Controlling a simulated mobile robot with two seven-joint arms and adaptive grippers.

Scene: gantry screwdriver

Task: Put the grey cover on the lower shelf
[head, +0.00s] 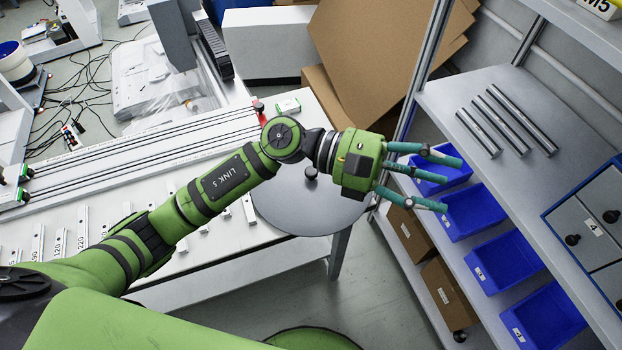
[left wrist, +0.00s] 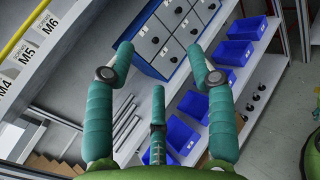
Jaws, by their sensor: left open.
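The grey cover (head: 285,207) is a round, flat disc with a black knob (head: 311,173). It lies at the right end of the white table in the head view, partly hidden by my left arm. My left gripper (head: 432,178) is open and empty, to the right of the cover and apart from it, over the shelf rack's front. Its three teal fingers also show in the left wrist view (left wrist: 160,85), with nothing between them. The lower shelf (head: 463,268) holds several blue bins. The cover is not seen in the left wrist view.
The shelf above (head: 445,95) carries three dark bars (head: 497,120) and a grey drawer cabinet (head: 590,220). Cardboard boxes (head: 410,236) stand below the bins. A rack upright (head: 425,65) stands near my gripper. Rails and labelled strips occupy the table (head: 215,262).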

